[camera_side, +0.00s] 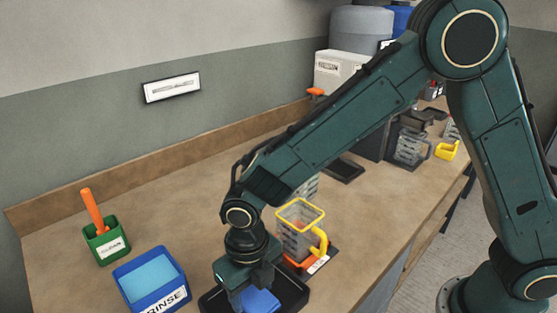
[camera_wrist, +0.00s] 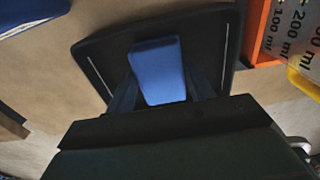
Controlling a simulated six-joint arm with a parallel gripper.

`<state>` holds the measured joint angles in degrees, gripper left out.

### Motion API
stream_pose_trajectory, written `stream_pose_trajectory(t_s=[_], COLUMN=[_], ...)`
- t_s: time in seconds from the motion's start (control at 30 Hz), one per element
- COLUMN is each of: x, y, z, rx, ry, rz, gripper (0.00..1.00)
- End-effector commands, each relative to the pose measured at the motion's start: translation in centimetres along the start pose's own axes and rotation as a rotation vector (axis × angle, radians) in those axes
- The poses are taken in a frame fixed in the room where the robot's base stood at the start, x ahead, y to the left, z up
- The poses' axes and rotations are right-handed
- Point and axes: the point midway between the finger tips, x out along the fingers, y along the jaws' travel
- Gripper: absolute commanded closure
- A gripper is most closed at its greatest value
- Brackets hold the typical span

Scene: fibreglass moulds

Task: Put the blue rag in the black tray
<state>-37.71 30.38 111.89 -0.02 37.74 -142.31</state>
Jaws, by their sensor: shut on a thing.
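The blue rag (camera_side: 261,300) is a folded block between the jaws of my gripper (camera_side: 250,293), which is shut on it. In the wrist view the rag (camera_wrist: 158,70) sits between the two dark fingers of my gripper (camera_wrist: 160,90). The black tray (camera_side: 292,288) is at the front of the bench, under my gripper. In the wrist view the tray (camera_wrist: 100,47) spreads out around the rag on both sides. The rag is over the inside of the tray; I cannot tell whether it touches the floor of the tray.
A blue RINSE bin (camera_side: 151,280) and a green pot (camera_side: 106,241) with an orange handle (camera_side: 92,209) stand left of the tray. A clear jug with a yellow rim (camera_side: 299,226) stands close behind the tray, on an orange-edged base. The bench (camera_side: 60,220) is bare at far left.

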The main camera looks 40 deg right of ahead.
Motion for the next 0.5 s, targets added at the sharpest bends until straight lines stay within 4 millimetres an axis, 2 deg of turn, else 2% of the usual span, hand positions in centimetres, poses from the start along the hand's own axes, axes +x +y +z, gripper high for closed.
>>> stream_pose_trajectory(t_s=[0.2, 0.23, 0.3, 0.33, 0.5], x=[0.29, 0.28, 0.26, 0.26, 0.25], y=[0.00, 0.00, 0.00, 0.00, 0.00], z=[-0.01, -0.01, 0.00, 0.00, 0.00], rx=[0.000, 0.000, 0.000, 0.000, 0.000], ry=[0.000, 0.000, 0.000, 0.000, 0.000], rz=[0.000, 0.000, 0.000, 0.000, 0.000], gripper=[0.71, 0.43, 0.29, 0.25, 0.25])
